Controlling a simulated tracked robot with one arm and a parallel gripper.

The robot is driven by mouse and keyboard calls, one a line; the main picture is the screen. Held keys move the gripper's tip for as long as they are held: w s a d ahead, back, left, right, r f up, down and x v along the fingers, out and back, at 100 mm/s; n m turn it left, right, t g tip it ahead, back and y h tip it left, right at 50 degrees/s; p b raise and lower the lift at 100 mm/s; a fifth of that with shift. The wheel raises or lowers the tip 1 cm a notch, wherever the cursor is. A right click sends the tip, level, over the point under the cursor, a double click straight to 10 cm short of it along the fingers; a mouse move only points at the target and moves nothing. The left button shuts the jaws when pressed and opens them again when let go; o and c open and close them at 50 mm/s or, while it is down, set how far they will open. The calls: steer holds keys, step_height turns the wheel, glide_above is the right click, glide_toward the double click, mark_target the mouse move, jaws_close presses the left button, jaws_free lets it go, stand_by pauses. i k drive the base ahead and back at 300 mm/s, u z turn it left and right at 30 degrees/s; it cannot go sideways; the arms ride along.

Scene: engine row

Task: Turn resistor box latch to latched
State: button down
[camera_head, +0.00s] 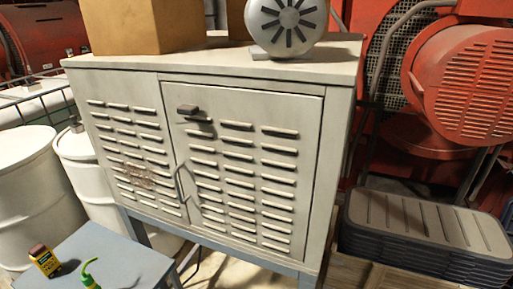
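The resistor box is a pale grey metal cabinet (345,130) with rows of louvres, standing on a blue-grey frame in the middle of the view. Its front door (240,102) looks closed or nearly so. A small dark latch handle (188,109) sits near the door's upper left corner and points roughly sideways. A thin loop pull handle (182,185) sits lower on the door's left edge. I cannot tell from the picture whether the latch is engaged. My gripper is not in view.
A cardboard box (125,25) and a round grey motor-like unit (288,20) stand on the cabinet top. A blue table (130,255) holds a small yellow box (44,261) and a green item (90,272). White drums (25,190) stand left; stacked dark slabs (420,225) and red machinery (470,85) stand right.

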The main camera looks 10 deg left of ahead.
mark_target(186, 110)
steer(key=u, duration=2.85)
steer(key=k, duration=0.7)
steer(key=z, duration=1.55)
steer(key=i, duration=0.85)
steer(key=z, duration=0.1)
